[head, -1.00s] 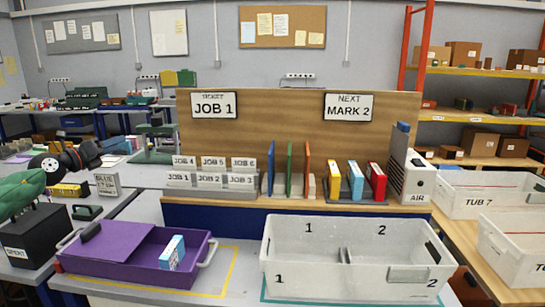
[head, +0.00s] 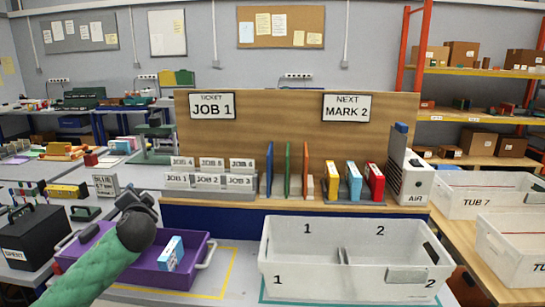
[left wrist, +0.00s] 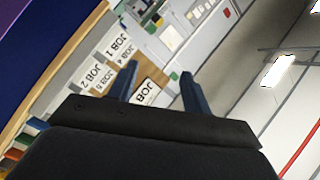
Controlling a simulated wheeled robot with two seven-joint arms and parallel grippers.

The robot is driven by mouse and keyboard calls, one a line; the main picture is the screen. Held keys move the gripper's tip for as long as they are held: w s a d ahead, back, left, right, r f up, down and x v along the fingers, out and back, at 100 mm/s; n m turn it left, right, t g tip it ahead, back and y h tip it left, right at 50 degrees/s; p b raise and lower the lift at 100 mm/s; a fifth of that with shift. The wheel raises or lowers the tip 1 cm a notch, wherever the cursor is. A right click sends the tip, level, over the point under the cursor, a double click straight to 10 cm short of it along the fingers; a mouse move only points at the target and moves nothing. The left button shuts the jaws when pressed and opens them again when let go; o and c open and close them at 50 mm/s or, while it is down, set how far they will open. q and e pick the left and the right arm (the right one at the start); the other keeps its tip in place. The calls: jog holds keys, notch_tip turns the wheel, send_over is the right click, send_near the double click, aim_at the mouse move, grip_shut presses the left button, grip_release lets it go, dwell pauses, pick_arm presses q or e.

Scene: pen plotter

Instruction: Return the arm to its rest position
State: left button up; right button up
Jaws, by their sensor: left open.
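My left arm (head: 105,262), in a green sleeve, comes in from the lower left of the head view. My right gripper is in neither view.
A blue-and-white box (head: 171,253) leans in the purple tray. A white two-part tub (head: 345,282) stands to its right. Behind are the JOB card rack (head: 210,195), upright coloured panels and the wooden backboard (head: 270,125). A dark box (head: 30,240) stands at the far left.

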pick_arm(q)
jog(key=s+d+f+g+h, duration=0.2)
jog(key=s+d+f, duration=0.35)
jog(key=f, duration=0.25)
jog(key=s+d+f+n+g+h, duration=0.1)
jog(key=s+d+f+g+h, duration=0.15)
jog(key=s+d+f, duration=0.4)
jog(key=s+d+f+g+h, duration=0.2)
jog(key=s+d+f+g, duration=0.15)
jog(key=s+f, duration=0.5)
jog(key=s+d+f+n+g+h, duration=0.1)
jog(key=s+d+f+g, duration=0.1)
jog(key=s+f, duration=0.4)
jog(key=s+d+f+n+g+p, duration=0.1)
jog(key=s+d+f, duration=0.2)
jog(key=s+f, duration=0.4)
jog(key=s+d+f+n+g+h, duration=0.1)
jog(key=s+f, duration=0.6)
jog(key=s, duration=0.7)
jog(key=d+g, duration=0.1)
jog(key=d, duration=0.1)
jog(key=shift+s+d+g+h, duration=0.3)
jog(key=shift+d+h, duration=0.05)
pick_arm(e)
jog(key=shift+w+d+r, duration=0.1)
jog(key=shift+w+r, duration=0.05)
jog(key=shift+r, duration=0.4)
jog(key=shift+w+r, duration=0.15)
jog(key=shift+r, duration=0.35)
